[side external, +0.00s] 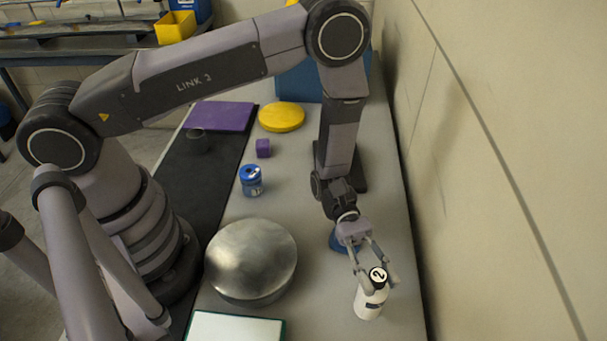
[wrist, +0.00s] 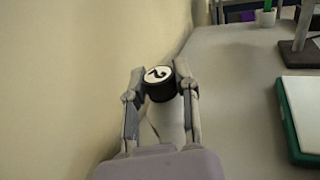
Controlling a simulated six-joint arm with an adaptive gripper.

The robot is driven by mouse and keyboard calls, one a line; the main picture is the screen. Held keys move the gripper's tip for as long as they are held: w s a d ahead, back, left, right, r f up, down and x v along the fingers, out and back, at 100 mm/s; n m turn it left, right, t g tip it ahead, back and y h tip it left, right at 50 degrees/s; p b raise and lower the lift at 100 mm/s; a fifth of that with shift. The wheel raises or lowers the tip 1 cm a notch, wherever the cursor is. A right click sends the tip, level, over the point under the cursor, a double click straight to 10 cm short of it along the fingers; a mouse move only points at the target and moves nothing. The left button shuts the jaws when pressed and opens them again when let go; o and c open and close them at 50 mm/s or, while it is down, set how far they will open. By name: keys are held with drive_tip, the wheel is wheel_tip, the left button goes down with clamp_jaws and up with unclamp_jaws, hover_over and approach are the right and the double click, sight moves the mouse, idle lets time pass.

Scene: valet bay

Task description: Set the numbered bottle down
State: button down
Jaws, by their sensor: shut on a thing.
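The numbered bottle (side external: 370,302) is white with a black cap that bears a white disc marked 2. In the side external view it is near the right edge of the grey table, roughly upright. My gripper (side external: 376,276) is shut on it at the cap. I cannot tell whether the bottle's base touches the table.
A round metal drum (side external: 251,260) stands left of the bottle. A green-edged white tray (side external: 236,328) lies at the front. A blue can (side external: 251,181), purple cube (side external: 263,148) and yellow disc (side external: 281,117) are farther back. The wall (side external: 500,180) is close on the right.

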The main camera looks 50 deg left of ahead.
sight(377, 290)
drive_tip(key=shift+w+d+f, duration=0.15)
drive_tip(key=shift+d+f, duration=0.05)
drive_tip(key=shift+f, duration=0.1)
drive_tip(key=shift+w+d+f, duration=0.1)
drive_tip(key=shift+f, duration=1.6)
drive_tip(key=shift+f, duration=0.2)
drive_tip(key=c, duration=0.8)
unclamp_jaws()
drive_tip(key=shift+c, duration=0.2)
